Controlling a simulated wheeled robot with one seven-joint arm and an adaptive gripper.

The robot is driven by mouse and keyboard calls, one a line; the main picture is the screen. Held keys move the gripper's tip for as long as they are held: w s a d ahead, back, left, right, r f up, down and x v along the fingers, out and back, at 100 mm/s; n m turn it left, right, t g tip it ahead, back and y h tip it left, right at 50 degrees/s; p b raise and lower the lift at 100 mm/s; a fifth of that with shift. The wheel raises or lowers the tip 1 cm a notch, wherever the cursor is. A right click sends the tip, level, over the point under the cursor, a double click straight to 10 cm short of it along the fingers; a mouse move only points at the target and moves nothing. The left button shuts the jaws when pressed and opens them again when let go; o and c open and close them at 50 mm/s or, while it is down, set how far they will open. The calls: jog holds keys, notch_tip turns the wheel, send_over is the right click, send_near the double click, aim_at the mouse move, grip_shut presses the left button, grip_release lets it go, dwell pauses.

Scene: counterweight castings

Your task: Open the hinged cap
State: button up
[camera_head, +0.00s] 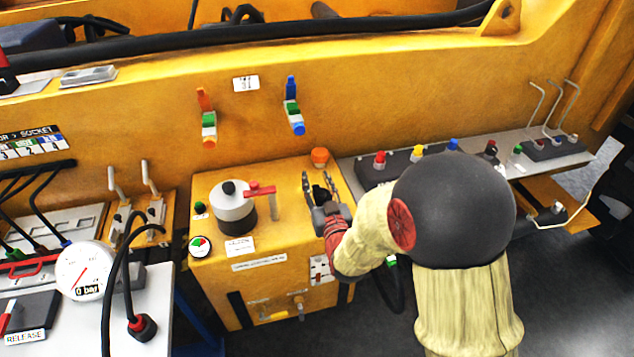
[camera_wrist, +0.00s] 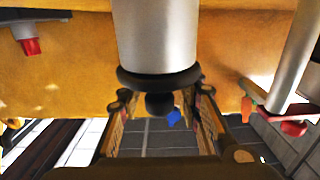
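My gripper (camera_head: 320,175) is above the top of the yellow cabinet (camera_head: 290,230), with its two fingers spread apart. A small black part (camera_head: 320,194) shows between the fingers; I cannot tell whether it is on the cabinet or mine. An orange round cap (camera_head: 320,157) lies just beyond the fingertips. In the wrist view, a grey cylinder (camera_wrist: 157,35) with a black rim (camera_wrist: 160,78) and a black knob (camera_wrist: 160,104) is in the middle. The knob appears between my fingers (camera_wrist: 160,97), with gaps at both sides. No hinge can be made out clearly.
A white pot (camera_head: 232,210) with a black knob and a red lever (camera_head: 261,188) stand left of my gripper. A panel with coloured buttons (camera_head: 417,152) is to the right. A white gauge (camera_head: 83,271) and black hoses are at the left.

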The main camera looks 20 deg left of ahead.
jog(key=shift+c, duration=0.4)
jog(key=c, duration=0.7)
grip_shut()
